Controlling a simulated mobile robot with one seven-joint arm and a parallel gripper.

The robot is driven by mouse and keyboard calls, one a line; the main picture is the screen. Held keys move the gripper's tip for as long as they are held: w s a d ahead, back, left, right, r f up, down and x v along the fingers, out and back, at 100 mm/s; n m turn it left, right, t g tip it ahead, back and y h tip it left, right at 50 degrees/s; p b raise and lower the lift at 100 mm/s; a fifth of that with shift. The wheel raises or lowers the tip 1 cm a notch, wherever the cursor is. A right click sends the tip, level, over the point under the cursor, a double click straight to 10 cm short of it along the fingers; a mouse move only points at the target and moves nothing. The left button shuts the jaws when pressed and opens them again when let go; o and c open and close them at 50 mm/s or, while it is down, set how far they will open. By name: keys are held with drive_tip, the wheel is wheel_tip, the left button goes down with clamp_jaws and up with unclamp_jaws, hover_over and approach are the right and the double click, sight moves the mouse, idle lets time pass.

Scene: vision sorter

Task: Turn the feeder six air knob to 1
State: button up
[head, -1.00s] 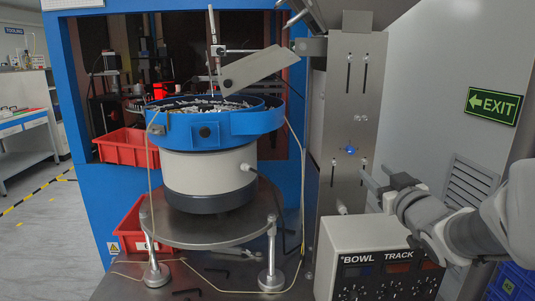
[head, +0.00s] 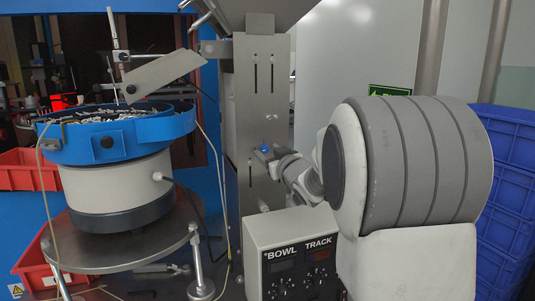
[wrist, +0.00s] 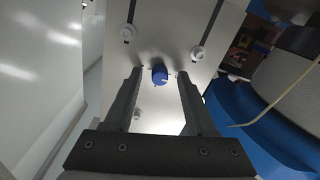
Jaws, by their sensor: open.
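The blue air knob (wrist: 159,74) sits on the grey metal panel (wrist: 185,25) in the wrist view. My gripper (wrist: 158,73) is open, with one finger on each side of the knob. Gaps show between the fingers and the knob, and I cannot tell how deep the fingertips reach. In the head view the blue knob (head: 265,149) shows on the upright metal panel (head: 255,90), with my gripper (head: 262,152) right at it. My arm hides part of the panel's right side. The knob's number marks are not readable.
The blue bowl feeder (head: 110,140) stands left of the panel on a round metal table (head: 130,256). A control box marked BOWL and TRACK (head: 290,240) is below my gripper. Blue crates (head: 515,150) are stacked at the right. Red bins (head: 25,170) are at the left.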

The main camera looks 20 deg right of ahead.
drive_tip(key=shift+c, duration=0.2)
clamp_jaws()
drive_tip(key=shift+m+p, duration=0.3)
drive_tip(key=shift+m, duration=0.1)
drive_tip(key=m+p, duration=0.1)
drive_tip(key=m, duration=0.1)
drive_tip(key=shift+m+p, duration=0.35)
drive_tip(key=shift+m, duration=0.05)
drive_tip(key=m+p, duration=0.2)
drive_tip(key=m, duration=0.3)
drive_tip(key=shift+m, duration=0.3)
drive_tip(key=m+p, duration=0.2)
drive_tip(key=m, duration=0.2)
drive_tip(key=shift+m+h, duration=0.3)
drive_tip(key=m+p, duration=0.1)
drive_tip(key=m, duration=0.3)
drive_tip(key=shift+a+p, duration=0.1)
drive_tip(key=shift+p, duration=0.25)
drive_tip(key=shift+m, duration=0.3)
